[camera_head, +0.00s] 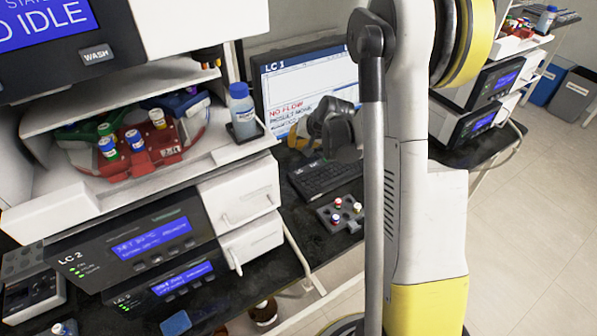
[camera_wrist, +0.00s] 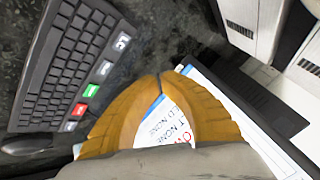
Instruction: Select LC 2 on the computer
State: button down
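The computer monitor (camera_head: 300,85) stands on the dark bench, and its screen heading reads LC 1, with red text NO FLOW lower down. Part of its screen shows in the wrist view (camera_wrist: 168,125) behind my fingers. The black keyboard (camera_head: 325,178) lies in front of it; in the wrist view the keyboard (camera_wrist: 70,65) is at left, with grey, green and red keys along one edge whose labels I cannot read surely. My gripper (camera_head: 335,125) is in front of the screen. Its tan fingers (camera_wrist: 160,76) meet at the tips, empty, apart from the keyboard in the picture.
The LC 2 instrument stack (camera_head: 140,250) stands at left, with a blue-capped bottle (camera_head: 242,110) on its shelf. A small vial rack (camera_head: 340,212) is near the keyboard. A mouse (camera_wrist: 25,144) lies beside the keyboard. A second stack (camera_head: 480,100) stands at right.

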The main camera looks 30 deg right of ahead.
jog(key=shift+f+b, duration=3.1)
jog(key=shift+f, duration=1.25)
jog(key=shift+f+b, duration=0.45)
jog(key=shift+b, duration=0.05)
jog(key=shift+f+b, duration=0.4)
jog(key=shift+r+p, duration=0.55)
jog(key=shift+r, duration=0.3)
jog(key=shift+r, duration=0.1)
jog(key=shift+r+p, duration=1.7)
jog(key=shift+r, duration=0.8)
jog(key=shift+f, duration=0.1)
